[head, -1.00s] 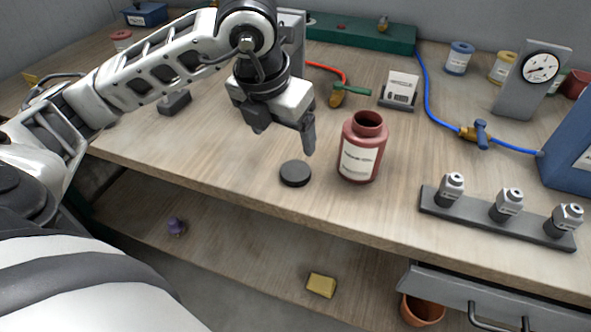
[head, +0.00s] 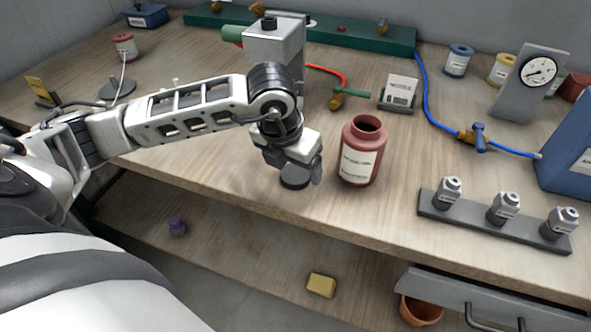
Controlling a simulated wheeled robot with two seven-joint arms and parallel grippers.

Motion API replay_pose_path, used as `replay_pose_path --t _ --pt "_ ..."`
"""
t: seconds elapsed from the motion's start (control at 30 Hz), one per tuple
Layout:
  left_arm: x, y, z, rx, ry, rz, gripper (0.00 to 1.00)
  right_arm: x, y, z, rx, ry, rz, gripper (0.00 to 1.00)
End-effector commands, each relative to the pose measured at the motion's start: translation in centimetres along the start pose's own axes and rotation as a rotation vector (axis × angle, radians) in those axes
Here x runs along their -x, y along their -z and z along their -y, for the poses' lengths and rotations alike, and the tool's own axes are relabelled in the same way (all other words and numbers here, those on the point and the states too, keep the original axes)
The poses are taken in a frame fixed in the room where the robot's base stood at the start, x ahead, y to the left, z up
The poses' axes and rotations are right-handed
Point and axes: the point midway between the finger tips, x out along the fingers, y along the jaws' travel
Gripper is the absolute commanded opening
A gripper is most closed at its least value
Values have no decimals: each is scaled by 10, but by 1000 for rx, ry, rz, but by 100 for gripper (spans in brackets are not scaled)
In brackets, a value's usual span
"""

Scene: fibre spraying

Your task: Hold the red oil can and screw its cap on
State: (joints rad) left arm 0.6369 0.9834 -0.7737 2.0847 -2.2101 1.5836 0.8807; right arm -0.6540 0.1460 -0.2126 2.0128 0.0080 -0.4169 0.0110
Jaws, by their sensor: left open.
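The red oil can (head: 361,151) stands upright on the workbench, its round mouth open at the top and a white label on its front. The dark round cap (head: 294,183) lies flat on the bench just left of the can. My left gripper (head: 298,176) is low over the cap, pointing down with its fingers open. One finger shows between the cap and the can; the other is partly hidden. Whether the fingers touch the cap cannot be told. My right gripper is not in view.
A grey rack (head: 492,222) with several small fittings lies at the bench's right front. The bench left of the cap is clear.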

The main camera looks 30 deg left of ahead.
Motion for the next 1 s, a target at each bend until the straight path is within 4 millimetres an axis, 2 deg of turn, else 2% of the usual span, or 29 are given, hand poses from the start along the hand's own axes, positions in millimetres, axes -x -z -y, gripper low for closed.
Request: replay_pose_path --t 0.17,0.5,0.53,0.67,0.7,1.0 --pt "-17 0 0 0 0 -1 80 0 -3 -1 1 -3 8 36" --pt "-18 0 0 0 0 1 80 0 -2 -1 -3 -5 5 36" --pt "-18 0 0 0 0 1 74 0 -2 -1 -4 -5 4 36" --pt "-18 0 0 0 0 1 38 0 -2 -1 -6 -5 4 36" --pt "-18 0 0 0 0 1 33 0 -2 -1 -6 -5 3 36" --pt "-17 0 0 0 0 1 33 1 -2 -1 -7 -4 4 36"
